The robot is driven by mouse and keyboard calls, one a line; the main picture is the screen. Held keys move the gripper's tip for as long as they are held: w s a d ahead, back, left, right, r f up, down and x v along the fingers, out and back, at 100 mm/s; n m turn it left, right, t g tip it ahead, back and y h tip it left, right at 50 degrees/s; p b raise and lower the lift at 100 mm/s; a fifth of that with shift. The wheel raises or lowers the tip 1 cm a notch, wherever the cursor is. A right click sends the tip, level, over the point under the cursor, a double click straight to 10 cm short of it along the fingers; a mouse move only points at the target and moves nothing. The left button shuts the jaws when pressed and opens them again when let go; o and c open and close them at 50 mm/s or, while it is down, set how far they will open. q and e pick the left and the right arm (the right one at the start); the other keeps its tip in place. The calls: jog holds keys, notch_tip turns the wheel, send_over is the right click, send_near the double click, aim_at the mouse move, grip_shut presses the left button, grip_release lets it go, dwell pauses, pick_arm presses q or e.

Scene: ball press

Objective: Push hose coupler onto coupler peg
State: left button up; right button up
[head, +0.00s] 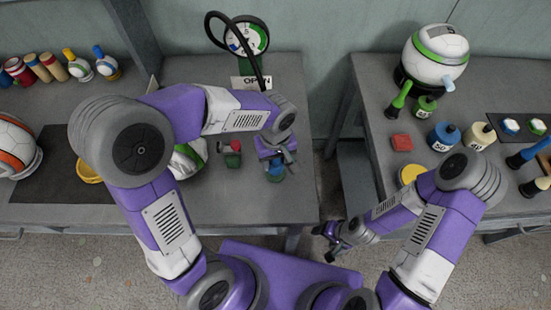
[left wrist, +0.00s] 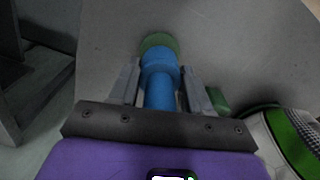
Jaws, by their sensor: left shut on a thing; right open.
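My left gripper (head: 277,157) points down over the left table and is shut on a blue hose coupler (head: 276,169). In the left wrist view the blue coupler (left wrist: 160,82) stands between the two fingers (left wrist: 160,90). A green round piece (left wrist: 158,42) lies at the coupler's far end; I cannot tell whether the coupler is seated on it or only in front of it. A green block with a red part (head: 231,150) stands just left of the gripper. My right gripper (head: 338,242) is open and empty, low between the tables.
A pressure gauge (head: 246,36) with a black hose (head: 255,62) and an OPEN sign (head: 251,82) stand behind my left arm. A white and green ball (head: 187,160) is partly hidden by that arm. The right table holds a ball (head: 436,54), weights and pumps.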

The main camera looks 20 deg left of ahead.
pick_arm(q)
jog(key=shift+f+b, duration=0.75)
jog(key=shift+f, duration=0.25)
jog(key=o, duration=1.2)
jog(key=shift+o, duration=0.2)
notch_tip(320, 180, up, 8)
jog(key=p, duration=0.3)
jog(key=shift+f, duration=0.15)
